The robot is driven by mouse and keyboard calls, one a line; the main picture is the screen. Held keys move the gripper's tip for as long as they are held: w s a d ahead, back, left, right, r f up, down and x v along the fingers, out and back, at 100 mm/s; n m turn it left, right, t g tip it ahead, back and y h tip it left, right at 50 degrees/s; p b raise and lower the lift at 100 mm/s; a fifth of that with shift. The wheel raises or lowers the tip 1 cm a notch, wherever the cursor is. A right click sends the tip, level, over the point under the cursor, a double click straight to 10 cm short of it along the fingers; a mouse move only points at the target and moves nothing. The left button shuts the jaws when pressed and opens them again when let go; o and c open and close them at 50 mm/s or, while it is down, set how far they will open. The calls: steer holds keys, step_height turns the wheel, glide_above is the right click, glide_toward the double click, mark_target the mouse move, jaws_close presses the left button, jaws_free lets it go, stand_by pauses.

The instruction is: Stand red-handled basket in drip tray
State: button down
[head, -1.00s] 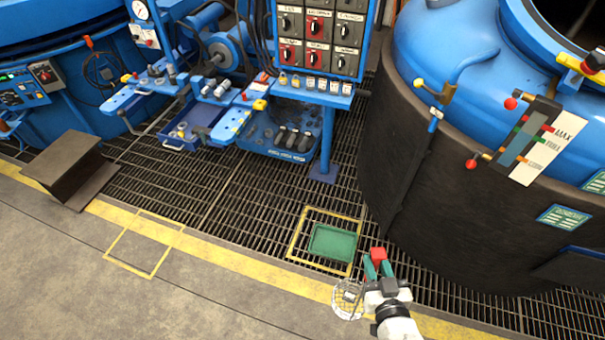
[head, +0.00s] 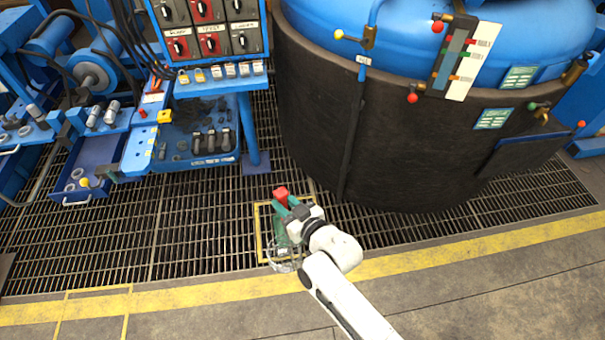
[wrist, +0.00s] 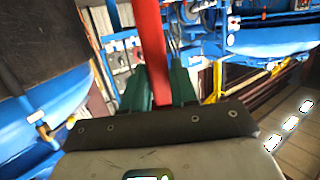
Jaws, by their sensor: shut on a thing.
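My gripper (head: 287,203) has green fingers and is shut on the red handle (head: 281,192) of the wire basket (head: 284,264). In the wrist view the red handle (wrist: 150,42) rises between the two green fingers (wrist: 160,88). In the head view the basket's wire body hangs below the gripper, partly hidden by my gripper and arm. The green drip tray (head: 281,236) lies on the floor grating inside a yellow outline, mostly covered in this view by the gripper and basket. I cannot tell whether the basket touches the tray.
A large blue vessel with a dark lower wall (head: 400,130) stands behind and right of the tray. A blue bench with a switch panel (head: 210,30) stands behind and left, its post (head: 249,130) on the grating. A yellow floor stripe (head: 440,247) runs along the front. Open grating lies left.

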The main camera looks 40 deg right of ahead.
steer(key=w+d+f+h+b, duration=0.1)
steer(key=w+d+f+b, duration=0.3)
steer(key=d+b, duration=0.3)
steer(key=w+d+f+m+b, duration=0.1)
steer(key=w+d+f+b, duration=0.35)
steer(key=d+b, duration=0.2)
steer(key=w+d+f+h+b, duration=0.1)
steer(key=w+d+f+b, duration=0.3)
steer(key=d+b, duration=0.3)
step_height(320, 180, down, 10)
steer(key=b, duration=0.8)
steer(key=shift+w+a+r, duration=0.25)
steer(key=shift+a, duration=0.2)
steer(key=shift+w+b, duration=0.15)
steer(key=shift+b, duration=0.15)
steer(key=shift+w+d+b, duration=0.45)
steer(key=shift+w+b, duration=0.1)
steer(key=shift+w, duration=0.3)
steer(key=shift+f, duration=0.2)
